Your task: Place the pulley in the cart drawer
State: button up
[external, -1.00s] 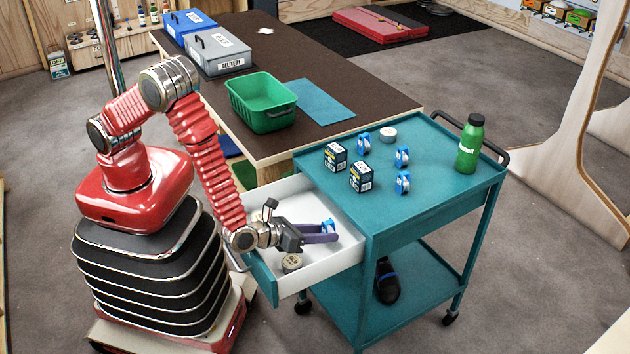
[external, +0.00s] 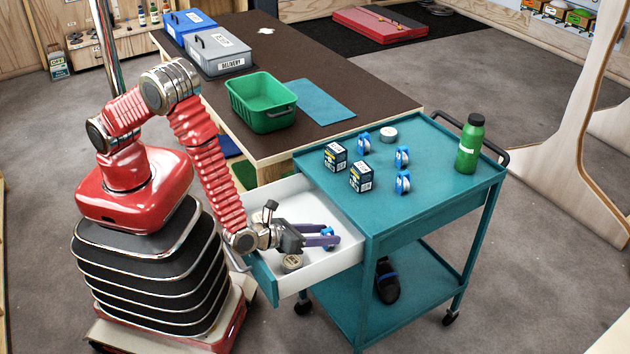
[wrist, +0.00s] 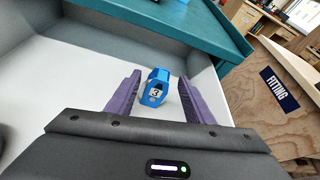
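A blue pulley (external: 329,238) sits on the white floor of the open cart drawer (external: 333,259). In the wrist view the pulley (wrist: 155,90) stands between the two purple fingers, with a gap on each side. My gripper (external: 326,235) is low inside the drawer with its fingers spread around the pulley; it also shows in the wrist view (wrist: 159,82). The drawer sticks out to the left of the teal cart (external: 430,190). Three more blue pulleys (external: 364,141) (external: 402,157) (external: 403,183) stand on the cart top.
A round tin (external: 292,262) lies in the drawer near its front. Two dark boxes (external: 335,156) (external: 360,177), a pale tin (external: 388,134) and a green bottle (external: 470,145) stand on the cart top. A green bin (external: 262,103) is on the table behind.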

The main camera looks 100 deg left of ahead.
aim_at(323, 234)
jog(key=shift+o, duration=0.5)
jog(key=shift+s+f, duration=0.25)
jog(key=shift+f, duration=0.2)
jog(key=shift+d+r, duration=0.1)
jog(key=shift+r, duration=0.45)
jog(key=v, duration=0.4)
jog(key=shift+s+d+r, duration=0.1)
jog(key=shift+d+r, duration=0.05)
jog(key=shift+r, duration=0.05)
notch_tip(323, 234, up, 7)
jog(key=shift+r, duration=0.15)
jog(key=shift+s, duration=0.1)
